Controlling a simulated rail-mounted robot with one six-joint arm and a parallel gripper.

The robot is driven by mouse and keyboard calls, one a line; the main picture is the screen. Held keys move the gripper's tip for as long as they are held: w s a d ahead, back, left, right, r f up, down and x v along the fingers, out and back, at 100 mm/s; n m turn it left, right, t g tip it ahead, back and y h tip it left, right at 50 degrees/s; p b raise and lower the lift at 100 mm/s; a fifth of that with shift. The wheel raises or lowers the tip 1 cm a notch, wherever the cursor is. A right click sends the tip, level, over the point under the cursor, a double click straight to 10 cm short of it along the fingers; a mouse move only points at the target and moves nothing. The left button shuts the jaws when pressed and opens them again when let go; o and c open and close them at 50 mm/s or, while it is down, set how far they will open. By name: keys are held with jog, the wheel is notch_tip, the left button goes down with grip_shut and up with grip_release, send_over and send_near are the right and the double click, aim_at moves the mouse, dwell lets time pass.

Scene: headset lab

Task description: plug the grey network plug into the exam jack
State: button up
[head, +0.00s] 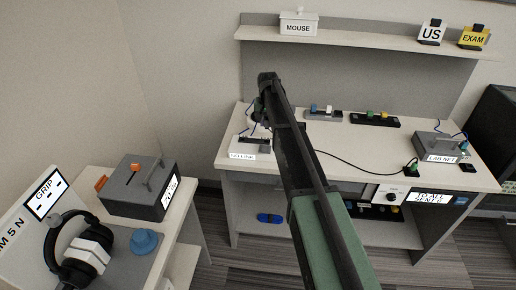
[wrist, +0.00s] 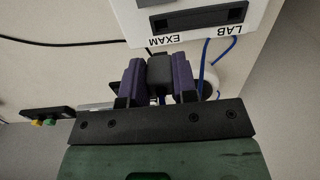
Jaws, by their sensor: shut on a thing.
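My gripper (wrist: 160,80) is shut on a dark grey block, which looks like the grey network plug (wrist: 160,72), between its two purple fingers. Just beyond the plug in the wrist view is a white panel (wrist: 262,12) with upside-down labels EXAM (wrist: 170,49) and LAB (wrist: 224,35). A dark slot (wrist: 205,17) shows in the panel. The plug's far end is close to the panel edge by the EXAM label; I cannot tell whether they touch. The exam jack opening is not clearly visible. In the head view my arm largely hides the gripper and plug, near the white NO LINK box (head: 242,156).
Blue cables (wrist: 226,50) run beside the panel. A shelf (head: 370,38) hangs above. A side table holds headphones (head: 88,248) and a grey box (head: 138,189).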

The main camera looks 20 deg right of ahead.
aim_at(267, 120)
jog(key=shift+f, duration=0.15)
notch_tip(267, 120, down, 5)
jog(key=b, duration=0.5)
jog(key=shift+f+b, duration=0.15)
jog(key=shift+b, duration=0.15)
jog(key=shift+f+b, duration=1.1)
dwell(1.0)
jog(key=o, duration=1)
jog(key=shift+c, duration=0.2)
jog(key=shift+r, duration=0.1)
notch_tip(267, 120, up, 11)
jog(key=p, duration=1.1)
